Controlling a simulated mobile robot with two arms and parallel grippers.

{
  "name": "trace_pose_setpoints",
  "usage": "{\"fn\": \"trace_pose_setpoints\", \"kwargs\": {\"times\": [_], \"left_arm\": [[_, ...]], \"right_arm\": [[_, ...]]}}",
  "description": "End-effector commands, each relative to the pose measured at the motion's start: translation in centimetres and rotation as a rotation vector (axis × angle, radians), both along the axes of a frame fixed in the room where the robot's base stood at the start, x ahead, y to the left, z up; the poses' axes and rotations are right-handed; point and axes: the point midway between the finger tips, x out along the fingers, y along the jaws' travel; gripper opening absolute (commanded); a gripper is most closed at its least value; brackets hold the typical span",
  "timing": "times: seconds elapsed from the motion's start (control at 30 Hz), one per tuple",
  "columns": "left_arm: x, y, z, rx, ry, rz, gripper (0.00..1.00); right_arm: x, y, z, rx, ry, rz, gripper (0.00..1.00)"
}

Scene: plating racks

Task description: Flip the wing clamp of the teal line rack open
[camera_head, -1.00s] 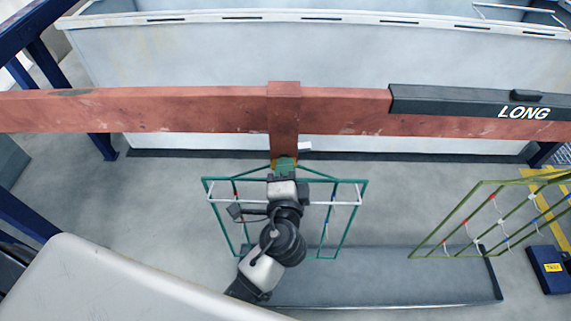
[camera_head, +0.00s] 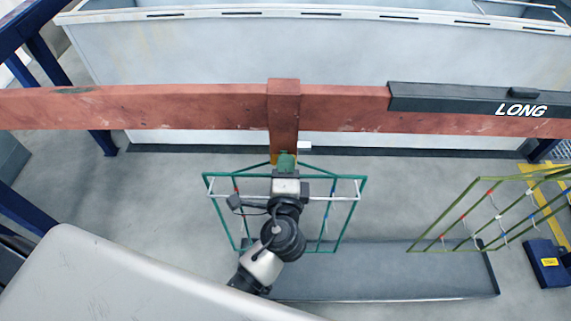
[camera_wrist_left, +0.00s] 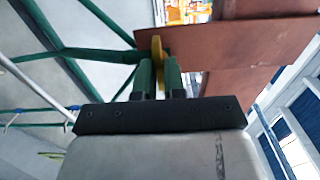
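The teal rack (camera_head: 343,215) hangs below the red beam at the centre, at the foot of the short red upright. Its frame also shows at the left of the left wrist view (camera_wrist_left: 97,55). My left gripper (camera_head: 286,160) is at the top of this rack, just under the upright. In the wrist view its two green fingers (camera_wrist_left: 158,76) are close together. A thin yellow piece (camera_wrist_left: 158,50), which looks like the wing clamp, stands between them and fills the gap. In the head view the gripper mostly covers the clamp. My right gripper is out of view.
The red beam (camera_head: 180,109) runs across, with a dark block marked LONG (camera_head: 460,101) on its right. An olive rack (camera_head: 470,215) hangs at the right. A grey tray (camera_head: 400,275) lies on the floor below. A pale tank (camera_head: 330,55) stands behind.

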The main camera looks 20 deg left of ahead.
Motion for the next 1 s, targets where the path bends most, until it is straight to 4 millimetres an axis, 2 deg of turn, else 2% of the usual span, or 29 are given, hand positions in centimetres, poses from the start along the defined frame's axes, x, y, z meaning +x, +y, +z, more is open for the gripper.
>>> {"fn": "trace_pose_setpoints", "kwargs": {"times": [0.03,0.13,0.47,0.57,0.8,1.0], "left_arm": [[0.0,0.0,0.0,0.000,0.000,-0.001,0.19],[0.0,0.0,0.0,-0.001,0.001,0.000,0.33],[-0.4,-0.1,-0.2,-0.003,0.001,0.001,0.33],[-1.5,-0.4,-0.3,-0.005,0.002,0.000,0.33],[-6.1,-1.8,-0.5,-0.006,0.003,-0.001,0.33],[-9.2,-2.7,-0.3,-0.004,0.002,-0.001,0.33]], "right_arm": [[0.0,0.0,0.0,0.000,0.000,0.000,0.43],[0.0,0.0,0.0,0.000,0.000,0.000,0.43],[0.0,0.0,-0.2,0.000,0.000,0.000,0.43],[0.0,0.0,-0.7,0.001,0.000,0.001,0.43],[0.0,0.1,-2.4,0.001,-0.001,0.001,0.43],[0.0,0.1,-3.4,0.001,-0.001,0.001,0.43]]}}
